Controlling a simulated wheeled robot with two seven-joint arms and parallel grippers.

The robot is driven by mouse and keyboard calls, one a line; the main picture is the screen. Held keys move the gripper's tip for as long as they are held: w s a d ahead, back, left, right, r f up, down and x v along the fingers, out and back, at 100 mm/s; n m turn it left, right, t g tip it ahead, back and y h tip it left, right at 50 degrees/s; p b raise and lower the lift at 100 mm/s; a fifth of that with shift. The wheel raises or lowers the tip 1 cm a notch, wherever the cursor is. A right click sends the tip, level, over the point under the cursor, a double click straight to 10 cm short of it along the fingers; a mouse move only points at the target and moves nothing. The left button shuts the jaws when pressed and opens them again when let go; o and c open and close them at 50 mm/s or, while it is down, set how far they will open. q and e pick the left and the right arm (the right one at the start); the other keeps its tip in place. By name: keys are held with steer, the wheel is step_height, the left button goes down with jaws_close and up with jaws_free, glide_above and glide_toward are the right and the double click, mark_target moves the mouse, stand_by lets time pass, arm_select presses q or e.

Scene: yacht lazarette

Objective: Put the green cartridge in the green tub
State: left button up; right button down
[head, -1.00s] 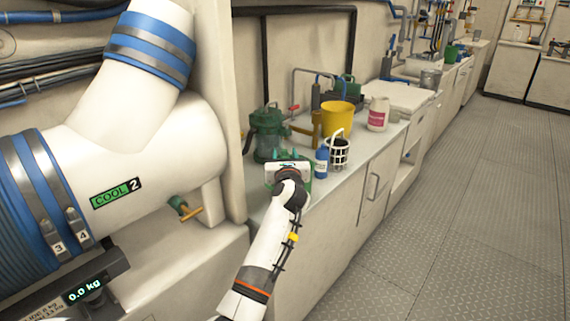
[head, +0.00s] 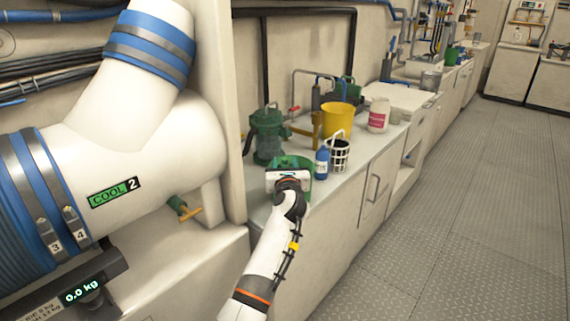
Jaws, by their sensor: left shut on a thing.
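The green tub (head: 306,163) stands on the counter, directly behind my left gripper, which covers much of it. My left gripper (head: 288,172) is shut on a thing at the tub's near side. The gripper's own body hides that thing, taken to be the green cartridge, so its outline and whether it is inside the tub cannot be told. My right gripper is not in view.
A blue bottle (head: 322,164) and a white-rimmed black basket (head: 339,156) stand close right of the tub. A green strainer housing (head: 267,137) is behind left. A yellow bucket (head: 337,118) and a white jar (head: 378,115) stand farther back. A large white pipe (head: 150,150) fills the left.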

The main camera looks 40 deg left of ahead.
arm_select(q)
steer(key=o, duration=1.3)
steer(key=shift+r, duration=0.1)
